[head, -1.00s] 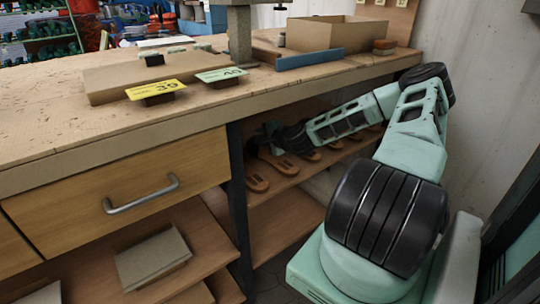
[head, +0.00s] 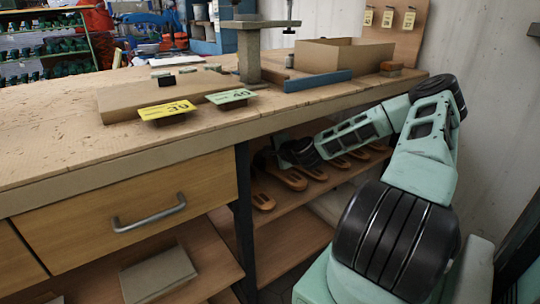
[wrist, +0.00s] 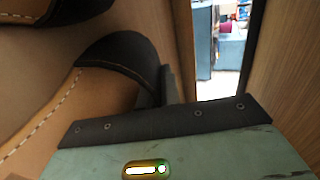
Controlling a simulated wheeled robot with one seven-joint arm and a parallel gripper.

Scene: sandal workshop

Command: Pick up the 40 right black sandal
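In the head view my gripper (head: 268,158) reaches in under the workbench, over a shelf with tan sandals (head: 291,179) in a row. Its fingers are dark there and hard to make out. In the wrist view a tan sandal with white stitching (wrist: 85,100) and a black strap (wrist: 122,52) fills the left side, close to my gripper (wrist: 158,88). A dark finger part lies right beside the black strap; I cannot tell whether it touches. The finger gap is not clear. No size or left/right mark shows on the sandal.
A yellow 39 sign (head: 167,110) and a green 40 sign (head: 231,97) stand at the bench edge. A lower shelf (head: 290,245) shows free room.

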